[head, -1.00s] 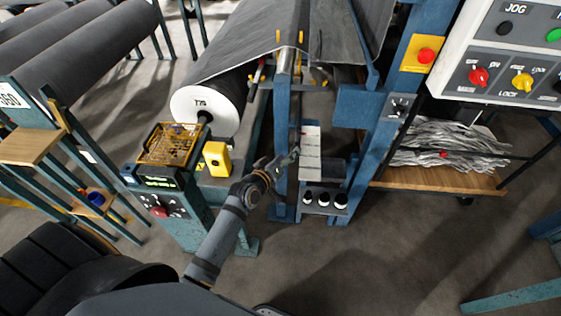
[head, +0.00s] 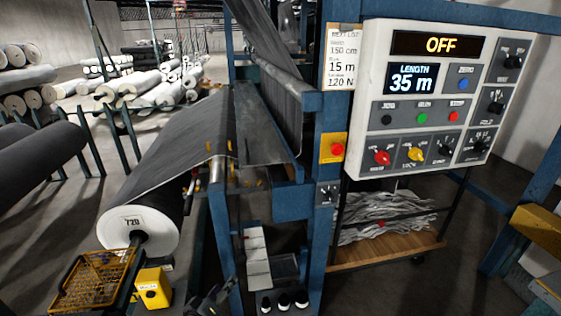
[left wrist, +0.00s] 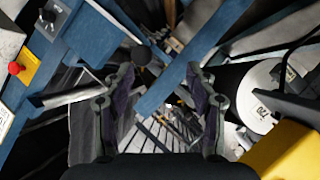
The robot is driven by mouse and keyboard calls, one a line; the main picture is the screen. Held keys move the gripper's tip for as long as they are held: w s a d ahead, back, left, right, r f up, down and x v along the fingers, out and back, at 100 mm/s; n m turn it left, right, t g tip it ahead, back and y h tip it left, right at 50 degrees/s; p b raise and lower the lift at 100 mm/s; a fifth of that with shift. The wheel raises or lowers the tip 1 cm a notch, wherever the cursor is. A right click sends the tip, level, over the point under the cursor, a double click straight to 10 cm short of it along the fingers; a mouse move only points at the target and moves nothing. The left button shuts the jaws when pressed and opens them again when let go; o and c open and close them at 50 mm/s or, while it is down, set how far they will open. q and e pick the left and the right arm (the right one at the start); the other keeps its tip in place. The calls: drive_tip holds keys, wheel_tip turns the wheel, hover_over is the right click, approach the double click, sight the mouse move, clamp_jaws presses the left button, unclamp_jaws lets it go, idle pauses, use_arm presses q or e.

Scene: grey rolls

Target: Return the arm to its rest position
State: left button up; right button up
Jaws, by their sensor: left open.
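My left gripper (head: 212,300) shows at the bottom edge of the head view, left of the blue machine post; most of its arm is out of frame. In the left wrist view my left gripper (left wrist: 160,108) has its two fingers spread wide with nothing between them. Blue frame bars (left wrist: 175,90) show beyond the fingers. In the head view a white sloped panel (head: 257,258) stands to the right of the gripper, apart from it. My right gripper is in neither view.
A dark fabric roll marked 720 (head: 140,228) lies left, with a yellow box (head: 153,288) and a wire basket (head: 93,280) near it. A control panel (head: 440,95) reading OFF and 35 m hangs right, above a wooden shelf (head: 390,252) of grey scraps.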

use_arm(q)
drive_tip(key=s+a+f+m+g+y, duration=0.15)
drive_tip(key=s+f, duration=0.35)
drive_tip(key=f, duration=0.6)
drive_tip(key=s+a+f+m+g, duration=0.1)
drive_tip(key=s+a+f+g, duration=0.15)
drive_tip(key=s+f, duration=0.55)
drive_tip(key=s+a+f+m+g+y, duration=0.1)
drive_tip(key=s+f+g, duration=0.2)
drive_tip(key=f, duration=1)
drive_tip(key=s+f+m+g, duration=0.1)
drive_tip(key=s+f, duration=0.3)
drive_tip(key=s, duration=0.4)
drive_tip(key=s+a+f+m+g, duration=0.1)
drive_tip(key=s+f+g, duration=0.2)
drive_tip(key=s, duration=0.5)
drive_tip(key=s+a+f+m+g, duration=0.1)
drive_tip(key=s+f+m, duration=0.1)
drive_tip(key=s+f, duration=0.3)
drive_tip(key=s, duration=0.4)
drive_tip(key=shift+a+f+g, duration=0.25)
drive_tip(key=shift+f+g, duration=0.1)
drive_tip(key=shift+g, duration=0.05)
drive_tip(key=shift+y, duration=0.25)
